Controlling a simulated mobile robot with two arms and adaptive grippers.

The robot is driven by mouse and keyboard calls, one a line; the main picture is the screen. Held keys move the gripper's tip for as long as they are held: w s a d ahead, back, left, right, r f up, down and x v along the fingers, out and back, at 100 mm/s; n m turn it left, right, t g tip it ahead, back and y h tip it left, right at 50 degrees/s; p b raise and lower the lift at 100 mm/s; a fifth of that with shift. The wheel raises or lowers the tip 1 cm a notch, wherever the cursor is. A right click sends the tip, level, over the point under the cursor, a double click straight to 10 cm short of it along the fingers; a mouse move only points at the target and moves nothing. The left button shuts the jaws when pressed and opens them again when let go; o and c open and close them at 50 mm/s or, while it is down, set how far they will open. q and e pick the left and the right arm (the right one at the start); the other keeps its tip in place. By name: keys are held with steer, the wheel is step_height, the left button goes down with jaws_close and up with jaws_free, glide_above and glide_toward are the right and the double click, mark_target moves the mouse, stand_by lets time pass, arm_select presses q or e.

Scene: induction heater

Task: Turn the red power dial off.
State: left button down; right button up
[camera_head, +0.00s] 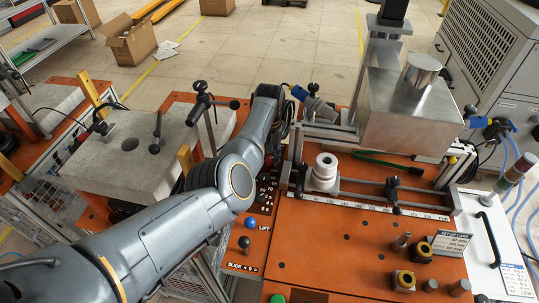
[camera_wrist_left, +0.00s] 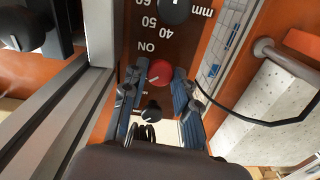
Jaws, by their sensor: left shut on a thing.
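The red power dial (camera_wrist_left: 160,73) shows in the left wrist view, on the orange panel beside the printed word ON. It carries a pale pointer mark. My left gripper (camera_wrist_left: 161,88) has its two blue-padded fingers on either side of the dial and is shut on it. In the head view my left arm (camera_head: 205,208) reaches in from the lower left to the machine's control panel (camera_head: 238,258). The dial is hidden there behind the arm, and the fingers cannot be made out. My right gripper is not in view.
A black dial (camera_wrist_left: 174,10) and a small black knob (camera_wrist_left: 152,110) sit near the red dial. Blue (camera_head: 250,223) and black (camera_head: 243,242) ball knobs stand on the panel. A white cylindrical part (camera_head: 325,168) and a metal block (camera_head: 410,115) are to the right.

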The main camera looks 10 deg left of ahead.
mark_target(269, 159)
arm_select(q)
steer(key=shift+n, duration=0.6)
steer(key=shift+f, duration=0.1)
steer(key=c, duration=1)
jaws_free()
step_height(269, 159, up, 12)
steer(key=shift+r, duration=0.1)
